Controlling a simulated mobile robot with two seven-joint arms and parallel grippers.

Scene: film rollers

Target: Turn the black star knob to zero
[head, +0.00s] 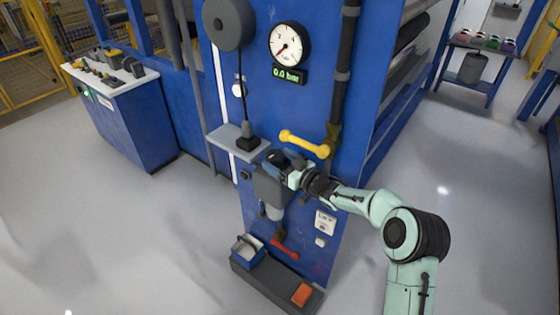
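My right gripper (293,172) is at the top of a grey regulator-like unit (268,188) on the front of the blue machine. A dark rounded part (277,156) shows right at the gripper's fingers; it may be the black star knob, mostly covered by the gripper. I cannot tell whether the fingers are closed on it. The round white gauge (289,44) above has its needle pointing to the lower left. The green display (289,75) below it reads 0.0 bar. My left gripper is out of view.
A yellow handle (305,144) sticks out just above my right gripper. A grey shelf (233,140) with a black corded part is to the left. A red handle (285,248) and a dark floor tray (262,285) are below. Open floor lies left and right.

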